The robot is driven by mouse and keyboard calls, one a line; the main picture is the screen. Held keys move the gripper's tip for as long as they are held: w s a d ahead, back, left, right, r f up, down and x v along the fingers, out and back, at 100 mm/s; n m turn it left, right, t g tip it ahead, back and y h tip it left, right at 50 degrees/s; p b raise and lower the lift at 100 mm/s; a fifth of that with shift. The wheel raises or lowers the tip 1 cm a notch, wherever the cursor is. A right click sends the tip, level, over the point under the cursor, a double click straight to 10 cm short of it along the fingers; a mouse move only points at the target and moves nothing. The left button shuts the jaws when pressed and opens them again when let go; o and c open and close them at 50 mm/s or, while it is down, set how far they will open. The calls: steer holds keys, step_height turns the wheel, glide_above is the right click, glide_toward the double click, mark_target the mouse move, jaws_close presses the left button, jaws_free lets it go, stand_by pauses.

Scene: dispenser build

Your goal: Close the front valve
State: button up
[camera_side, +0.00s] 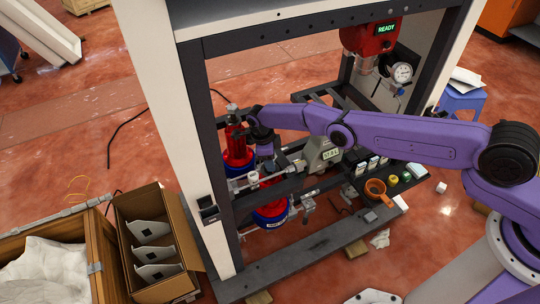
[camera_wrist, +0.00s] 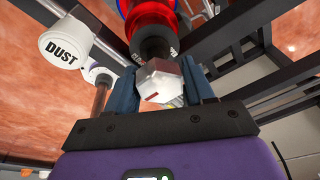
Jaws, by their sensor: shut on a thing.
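My gripper (camera_wrist: 160,85) has its two blue fingers on either side of a silver hexagonal valve knob (camera_wrist: 158,80) with a small red mark on its face, and is shut on it. The knob sits at the end of a dark collar on a red cylinder (camera_wrist: 146,18). In the side view my gripper (camera_side: 265,148) is inside the frame, close to a red and blue cylinder (camera_side: 237,150). A second red and blue cylinder (camera_side: 271,214) stands lower and nearer. The knob is hidden there, so I cannot tell which valve it is or how far it is turned.
A white cap marked DUST (camera_wrist: 64,45) is left of the fingers. Dark frame bars (camera_wrist: 270,75) run close on the right. A red unit reading READY (camera_side: 372,38) hangs above a gauge (camera_side: 402,73). A tray (camera_side: 395,182) holds small items and an orange ring (camera_side: 375,188).

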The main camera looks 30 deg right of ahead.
steer(key=shift+s, duration=0.15)
steer(key=o, duration=1)
steer(key=shift+o, duration=0.2)
steer(key=shift+r, duration=0.1)
steer(key=shift+w+r, duration=0.2)
steer(key=shift+r, duration=0.35)
steer(key=shift+s+r, duration=0.1)
steer(key=shift+r, duration=2.75)
